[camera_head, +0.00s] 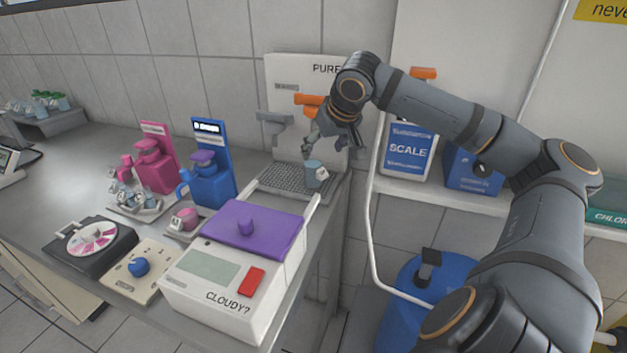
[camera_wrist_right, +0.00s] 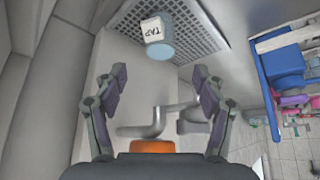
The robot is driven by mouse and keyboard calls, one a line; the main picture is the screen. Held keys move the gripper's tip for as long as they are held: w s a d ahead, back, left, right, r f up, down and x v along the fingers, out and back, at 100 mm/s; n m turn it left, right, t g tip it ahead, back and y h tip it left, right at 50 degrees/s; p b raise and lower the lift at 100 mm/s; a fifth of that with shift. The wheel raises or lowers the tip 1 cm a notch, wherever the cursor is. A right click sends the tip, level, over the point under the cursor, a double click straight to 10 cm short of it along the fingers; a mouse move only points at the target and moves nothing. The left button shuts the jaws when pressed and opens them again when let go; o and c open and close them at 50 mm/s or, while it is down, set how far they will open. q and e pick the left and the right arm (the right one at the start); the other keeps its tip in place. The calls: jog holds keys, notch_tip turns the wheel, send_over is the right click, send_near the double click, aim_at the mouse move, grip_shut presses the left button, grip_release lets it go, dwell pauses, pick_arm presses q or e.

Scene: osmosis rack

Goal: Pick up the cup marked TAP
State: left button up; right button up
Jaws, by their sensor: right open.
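The cup marked TAP (camera_wrist_right: 158,40) is blue-grey with a white label and stands on a metal grid tray (camera_wrist_right: 202,36). In the head view the cup (camera_head: 314,175) stands on the drip grid below the machine marked PURE. My right gripper (camera_wrist_right: 160,85) is open and empty, its two fingers spread apart. In the head view the right gripper (camera_head: 326,148) is just above and behind the cup, not touching it. The cup lies beyond the fingertips in the wrist view. My left gripper is not in view.
The machine's spout and orange lever (camera_head: 308,100) are close to my right gripper. A white box with a purple lid (camera_head: 262,225) stands in front. Blue and pink devices (camera_head: 208,175) stand left. A white hose (camera_head: 369,230) hangs right of the counter.

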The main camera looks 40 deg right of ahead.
aim_at(319, 169)
jog(key=p+x, duration=0.2)
jog(key=x, duration=0.2)
jog(key=shift+w+p, duration=0.15)
jog(key=shift+p, duration=0.2)
jog(key=shift+f, duration=0.2)
jog(key=p, duration=0.3)
jog(key=shift+w, duration=0.15)
jog(key=shift+w+d+f, duration=0.1)
jog(key=shift+d+f, duration=0.1)
jog(key=shift+f, duration=0.35)
jog(key=shift+w+d+f, duration=0.15)
jog(key=shift+f, duration=0.4)
jog(key=shift+x, duration=1.1)
jog(key=shift+w+a+f, duration=0.15)
jog(key=shift+w+f, duration=0.1)
jog(key=shift+f, duration=0.1)
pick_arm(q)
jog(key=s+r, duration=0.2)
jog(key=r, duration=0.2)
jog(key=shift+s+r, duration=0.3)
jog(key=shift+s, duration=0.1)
pick_arm(e)
jog(key=c, duration=1.2)
jog(key=shift+o, duration=0.2)
jog(key=shift+r, duration=0.15)
